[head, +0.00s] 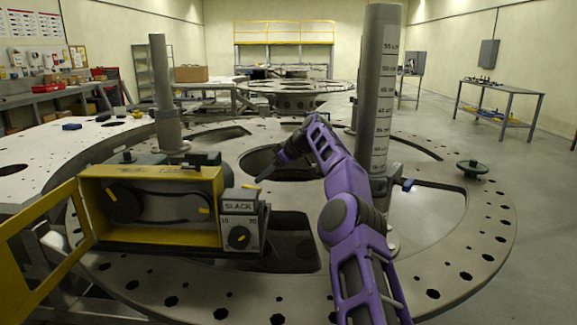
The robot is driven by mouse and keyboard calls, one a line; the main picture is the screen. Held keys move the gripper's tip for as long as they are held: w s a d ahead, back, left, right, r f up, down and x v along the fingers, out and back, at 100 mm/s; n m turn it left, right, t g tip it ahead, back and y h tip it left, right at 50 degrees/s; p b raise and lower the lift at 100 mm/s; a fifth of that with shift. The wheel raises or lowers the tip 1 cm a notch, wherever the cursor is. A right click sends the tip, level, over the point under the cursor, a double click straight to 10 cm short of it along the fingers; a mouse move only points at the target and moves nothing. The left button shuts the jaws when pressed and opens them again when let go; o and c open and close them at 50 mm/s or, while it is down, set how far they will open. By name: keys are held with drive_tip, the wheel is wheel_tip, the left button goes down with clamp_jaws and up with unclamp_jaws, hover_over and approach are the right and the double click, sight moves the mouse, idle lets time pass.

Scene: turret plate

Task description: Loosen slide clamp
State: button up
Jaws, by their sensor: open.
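A grey collar (392,190) sits around the lower part of the thick grey post (384,60), which bears a centimetre scale. My purple arm rises from the bottom right and bends left at the top. My gripper (264,174) is open, small and dark, pointing down-left over the round plate's central opening. It is well left of the post and apart from the collar, with nothing visible in it.
The large turret plate (480,255) has holes and wide openings. A yellow belt housing (150,172) with its door open and a "SLACK" dial box (240,228) stand at the left.

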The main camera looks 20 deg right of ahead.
drive_tip(key=v, duration=1.1)
drive_tip(key=shift+c, duration=0.2)
